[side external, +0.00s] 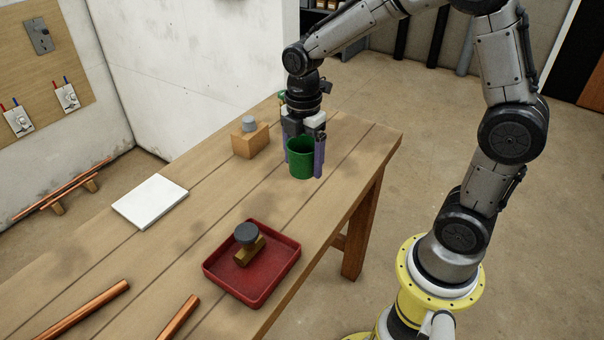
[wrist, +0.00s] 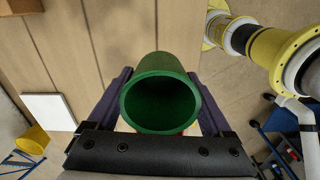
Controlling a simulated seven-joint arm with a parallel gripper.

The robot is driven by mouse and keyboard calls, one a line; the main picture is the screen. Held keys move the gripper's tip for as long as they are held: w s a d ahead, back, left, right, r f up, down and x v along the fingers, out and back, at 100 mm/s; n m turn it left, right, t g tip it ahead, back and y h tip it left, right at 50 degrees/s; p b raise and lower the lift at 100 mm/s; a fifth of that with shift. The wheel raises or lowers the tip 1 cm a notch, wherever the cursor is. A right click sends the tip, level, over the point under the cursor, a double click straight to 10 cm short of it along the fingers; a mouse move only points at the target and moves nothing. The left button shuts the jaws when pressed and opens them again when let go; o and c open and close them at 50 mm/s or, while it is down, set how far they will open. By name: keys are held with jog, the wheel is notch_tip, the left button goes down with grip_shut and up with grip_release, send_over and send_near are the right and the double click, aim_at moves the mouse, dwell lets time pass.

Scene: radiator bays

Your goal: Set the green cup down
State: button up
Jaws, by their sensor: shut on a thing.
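The green cup (side external: 301,158) is upright between the fingers of my gripper (side external: 304,160), near the far right end of the wooden table in the side view. In the wrist view the cup (wrist: 160,97) shows its open rim and dark, empty-looking inside, with a purple finger on each side of it. My gripper (wrist: 160,110) is shut on the cup. I cannot tell whether the cup's base touches the table or is a little above it.
A wooden block with a grey knob (side external: 250,140) stands left of the cup. A white slab (side external: 150,201), a red tray (side external: 252,290) holding a valve-like part (side external: 247,242), and copper pipes (side external: 85,310) lie on the table (side external: 205,205). The table's right edge is close to the cup.

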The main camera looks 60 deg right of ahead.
jog(key=s+d+n, duration=0.2)
jog(key=s+d, duration=0.1)
jog(key=s, duration=0.9)
send_over(315, 192)
jog(key=shift+m, duration=0.4)
jog(key=f, duration=0.8)
jog(key=shift+s+a+f, duration=0.15)
jog(key=shift+s+f, duration=0.15)
jog(key=shift+s, duration=0.05)
jog(key=shift+w+f, duration=0.3)
jog(key=shift+f, duration=1.55)
jog(key=shift+f, duration=0.15)
jog(key=o, duration=1.1)
